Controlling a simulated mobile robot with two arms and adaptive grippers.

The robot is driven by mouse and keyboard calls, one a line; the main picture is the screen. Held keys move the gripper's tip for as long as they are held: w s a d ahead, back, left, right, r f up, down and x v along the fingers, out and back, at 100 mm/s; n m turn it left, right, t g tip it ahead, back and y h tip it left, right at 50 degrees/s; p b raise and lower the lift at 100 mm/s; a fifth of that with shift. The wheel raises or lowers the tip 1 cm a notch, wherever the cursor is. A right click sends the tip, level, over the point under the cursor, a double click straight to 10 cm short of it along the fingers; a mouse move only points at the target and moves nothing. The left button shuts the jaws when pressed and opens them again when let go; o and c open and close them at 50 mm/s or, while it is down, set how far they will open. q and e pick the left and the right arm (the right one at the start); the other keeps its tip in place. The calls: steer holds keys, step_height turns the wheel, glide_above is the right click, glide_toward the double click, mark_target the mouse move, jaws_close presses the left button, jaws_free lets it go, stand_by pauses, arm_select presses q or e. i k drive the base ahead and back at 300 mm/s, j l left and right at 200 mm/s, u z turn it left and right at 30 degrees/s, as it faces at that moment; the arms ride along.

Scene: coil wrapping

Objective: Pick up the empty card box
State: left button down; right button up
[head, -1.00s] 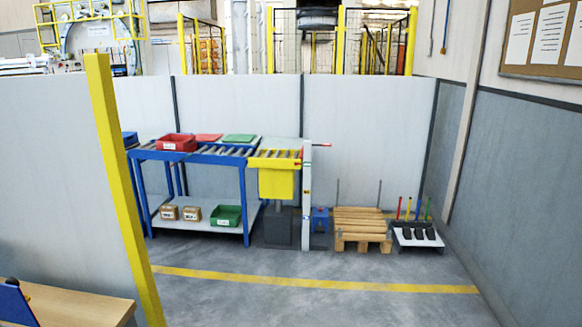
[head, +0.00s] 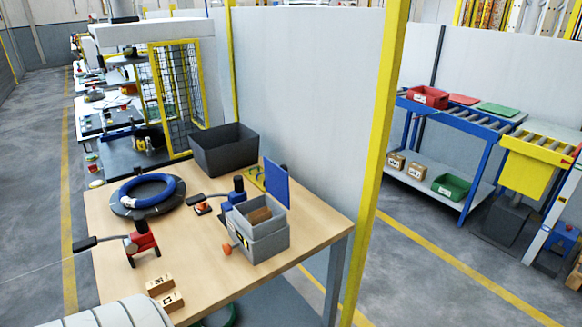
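Two small brown boxes lie near the front edge of the wooden table: one box (head: 160,284) and a second box (head: 172,301) just in front of it, both with dark marks. A grey bin (head: 262,243) on the table has something brown inside. Two more small card boxes, a left one (head: 396,160) and a right one (head: 417,170), sit on the lower shelf of the blue roller rack. I cannot tell which box, if any, is empty. Neither of my grippers is in view.
The wooden table (head: 110,235) also bears a blue ring coil (head: 146,190), a red hand tool (head: 141,240), a dark crate (head: 224,148) and a blue panel (head: 276,184). A yellow post (head: 375,150) and grey partition stand behind its right side. Floor at the left is clear.

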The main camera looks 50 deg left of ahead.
mark_target(257, 217)
steer(key=i+u, duration=0.1)
steer(key=u, duration=1.4)
steer(key=i+l+u, duration=0.15)
steer(key=l+u, duration=0.25)
steer(key=i+l+u, duration=0.1)
steer(key=l+u, duration=0.15)
steer(key=u, duration=0.15)
steer(key=l+u, duration=0.7)
steer(key=u, duration=0.15)
steer(key=l, duration=0.45)
steer(key=k+l+u, duration=0.1)
steer(key=l, duration=0.4)
steer(key=k+l, duration=0.1)
steer(key=l, duration=0.35)
steer(key=i+j+z, duration=0.1)
steer(key=j, duration=0.5)
steer(key=j+z, duration=0.15)
steer(key=j, duration=0.4)
